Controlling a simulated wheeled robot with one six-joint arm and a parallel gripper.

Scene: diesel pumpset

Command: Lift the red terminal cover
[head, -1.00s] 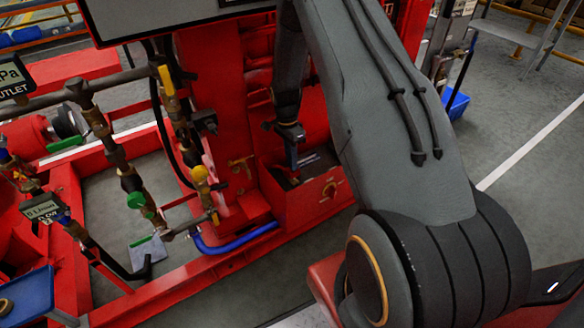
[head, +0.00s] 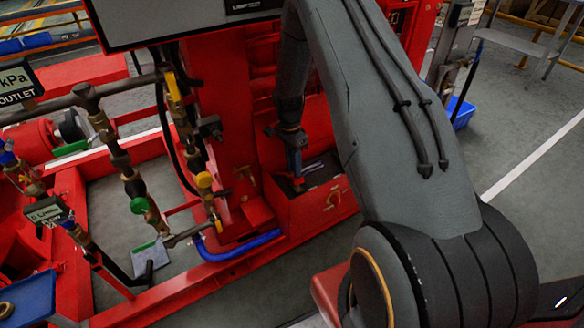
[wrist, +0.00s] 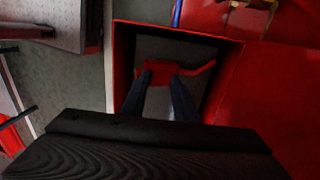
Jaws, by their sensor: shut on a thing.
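The red terminal cover (wrist: 158,66) shows in the wrist view as a small red piece with an arm reaching right, inside a red-walled box (wrist: 122,60) with a dark interior. My gripper (wrist: 160,80) is shut on it, with both dark fingers reaching into the box opening. In the head view my gripper (head: 297,180) points down at the top of the red box (head: 312,212). The cover cannot be made out there. Whether the cover touches what lies under it is hidden.
Open grey floor (head: 500,140) lies to the right.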

